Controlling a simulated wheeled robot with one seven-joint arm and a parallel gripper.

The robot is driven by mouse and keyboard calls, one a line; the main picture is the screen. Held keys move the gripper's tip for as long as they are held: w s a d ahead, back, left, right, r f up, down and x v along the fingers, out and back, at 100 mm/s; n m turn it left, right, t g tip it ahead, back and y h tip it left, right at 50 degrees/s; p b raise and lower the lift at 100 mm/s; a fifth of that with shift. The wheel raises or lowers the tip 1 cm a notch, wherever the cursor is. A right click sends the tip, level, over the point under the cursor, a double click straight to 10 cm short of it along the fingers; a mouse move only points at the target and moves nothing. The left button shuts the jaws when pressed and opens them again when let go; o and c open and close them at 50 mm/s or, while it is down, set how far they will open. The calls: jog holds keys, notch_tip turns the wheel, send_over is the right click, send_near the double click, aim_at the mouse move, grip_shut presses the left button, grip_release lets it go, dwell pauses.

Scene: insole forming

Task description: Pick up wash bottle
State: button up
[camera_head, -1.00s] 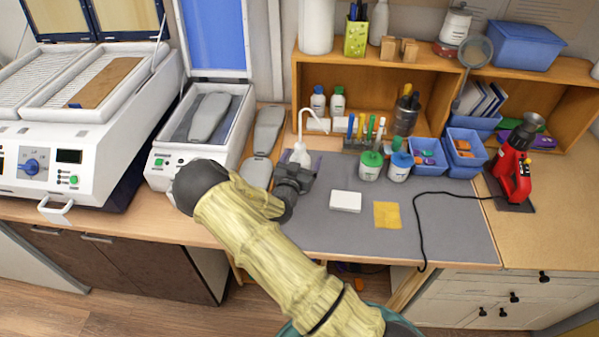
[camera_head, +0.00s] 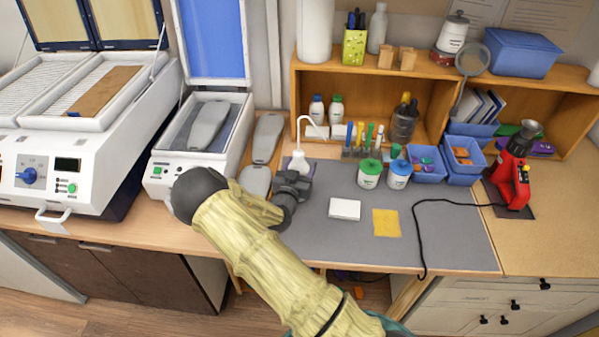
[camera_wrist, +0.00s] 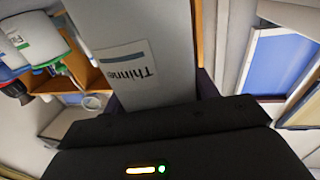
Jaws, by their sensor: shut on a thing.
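In the wrist view the bottle (camera_wrist: 150,75) fills the upper middle, with a label reading "Thinne...". My gripper (camera_wrist: 205,90) is shut on the bottle's body. I cannot tell whether its base touches the mat.
Green-lidded (camera_head: 369,174) and blue-lidded (camera_head: 399,175) jars stand right of the bottle, with a marker rack (camera_head: 361,153) behind. A grey insole form (camera_head: 256,181) lies close on the left. A white block (camera_head: 345,209) and a yellow cloth (camera_head: 386,222) lie on the mat (camera_head: 450,230).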

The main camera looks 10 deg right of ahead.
notch_tip(320, 180, up, 10)
jog(key=shift+f+b, duration=0.1)
jog(key=shift+b, duration=1.05)
